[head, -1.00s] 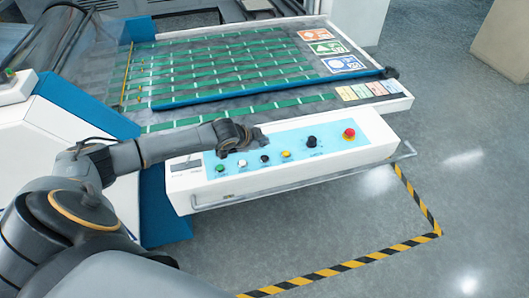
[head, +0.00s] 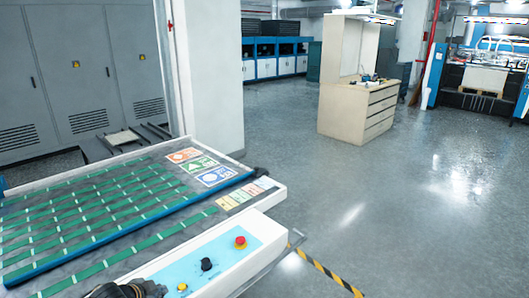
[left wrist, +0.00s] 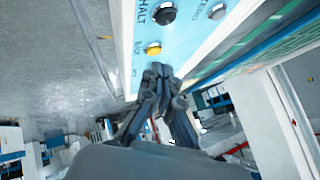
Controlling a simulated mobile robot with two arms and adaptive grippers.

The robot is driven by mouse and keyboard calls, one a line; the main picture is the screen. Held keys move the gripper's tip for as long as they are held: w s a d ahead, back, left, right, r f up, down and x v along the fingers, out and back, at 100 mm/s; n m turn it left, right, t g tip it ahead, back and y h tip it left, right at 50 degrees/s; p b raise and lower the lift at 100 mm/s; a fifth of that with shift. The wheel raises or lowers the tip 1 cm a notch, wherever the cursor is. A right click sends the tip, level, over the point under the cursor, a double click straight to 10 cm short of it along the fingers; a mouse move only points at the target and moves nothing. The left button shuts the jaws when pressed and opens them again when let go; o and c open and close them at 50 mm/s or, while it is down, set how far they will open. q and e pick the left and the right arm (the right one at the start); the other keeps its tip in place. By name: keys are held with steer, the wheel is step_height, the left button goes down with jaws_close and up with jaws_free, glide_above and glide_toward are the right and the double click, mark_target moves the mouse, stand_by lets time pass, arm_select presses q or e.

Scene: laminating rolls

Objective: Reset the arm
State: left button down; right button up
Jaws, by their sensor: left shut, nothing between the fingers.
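My left gripper (head: 126,290) shows at the bottom edge of the head view, partly cut off, by the near side of the control panel (head: 222,268). In the left wrist view the left gripper (left wrist: 160,74) has its dark fingers together with nothing between them. Its tips appear close to the panel, just below the yellow button (left wrist: 153,48); I cannot tell whether they touch it. The panel also carries a black knob (head: 206,264) and a red emergency button (head: 240,242). My right gripper is in neither view.
The machine bed with green strips (head: 110,208) lies behind the panel, with a blue bar (head: 130,232) along it. A beige drawer cabinet (head: 358,112) stands farther back. Open grey floor (head: 400,200) lies to the right.

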arm_select(q)
steer(key=s+d+f+n+g+h, duration=0.1)
steer(key=s+d+f, duration=0.1)
steer(key=s+d, duration=0.6)
steer(key=s+d+f+g+h, duration=0.1)
steer(key=s+d+f, duration=0.1)
steer(key=s+d, duration=0.6)
steer(key=s+a+r+n+g+y, duration=0.15)
steer(key=s+n, duration=0.25)
steer(key=s, duration=0.4)
steer(key=s+r+n+g+y, duration=0.1)
steer(key=s+r+n+g, duration=0.15)
steer(key=s, duration=0.55)
step_height(320, 180, down, 32)
steer(key=s+b, duration=0.3)
steer(key=b, duration=0.1)
steer(key=s+a+f+g+b, duration=0.1)
steer(key=s+a+f+b, duration=0.2)
steer(key=s+f, duration=1.2)
step_height(320, 180, down, 2)
steer(key=shift+s+f+g, duration=0.2)
steer(key=shift+s+g, duration=0.1)
steer(key=shift+g, duration=0.1)
